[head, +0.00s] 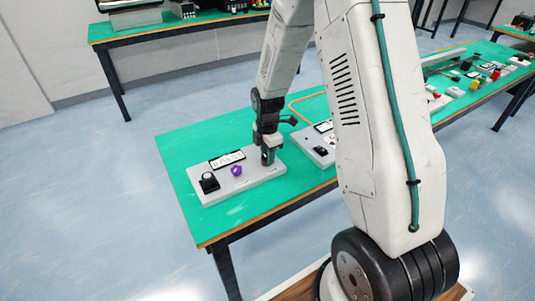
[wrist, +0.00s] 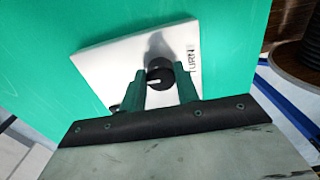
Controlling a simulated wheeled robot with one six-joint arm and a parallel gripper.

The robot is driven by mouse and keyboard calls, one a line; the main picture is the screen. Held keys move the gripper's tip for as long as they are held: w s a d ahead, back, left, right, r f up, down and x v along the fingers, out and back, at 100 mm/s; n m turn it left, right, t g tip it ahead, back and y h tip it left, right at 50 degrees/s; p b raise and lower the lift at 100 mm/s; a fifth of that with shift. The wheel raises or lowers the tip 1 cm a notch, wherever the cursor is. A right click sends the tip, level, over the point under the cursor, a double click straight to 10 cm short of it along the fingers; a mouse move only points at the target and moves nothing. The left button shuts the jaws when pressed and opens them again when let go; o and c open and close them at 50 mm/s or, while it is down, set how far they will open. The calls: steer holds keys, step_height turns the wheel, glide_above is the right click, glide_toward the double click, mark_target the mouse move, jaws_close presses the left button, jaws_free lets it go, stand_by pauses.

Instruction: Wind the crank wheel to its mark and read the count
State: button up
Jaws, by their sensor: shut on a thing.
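My gripper (head: 268,157) points down onto the right end of a light grey panel (head: 246,182) on the green table. In the wrist view my gripper (wrist: 160,76) is shut on a round black knob (wrist: 160,79), one finger on each side. The knob has a short white line on its face. The word TURN is printed beside it on the pale plate (wrist: 105,53). I cannot tell whether this knob is the crank wheel. A purple knob (head: 236,170) and a black knob in a raised mount (head: 208,183) stand further left on the panel. No count can be read.
A white card with dark marks (head: 227,160) lies behind the purple knob. Another grey panel (head: 318,147) stands to the right, partly hidden by my arm. The green table (head: 180,149) is bare at its left and back.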

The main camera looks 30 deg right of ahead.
steer(key=shift+w, duration=0.1)
stand_by(0.3)
steer(key=o, duration=1)
step_height(320, 180, up, 8)
steer(key=shift+f, duration=0.1)
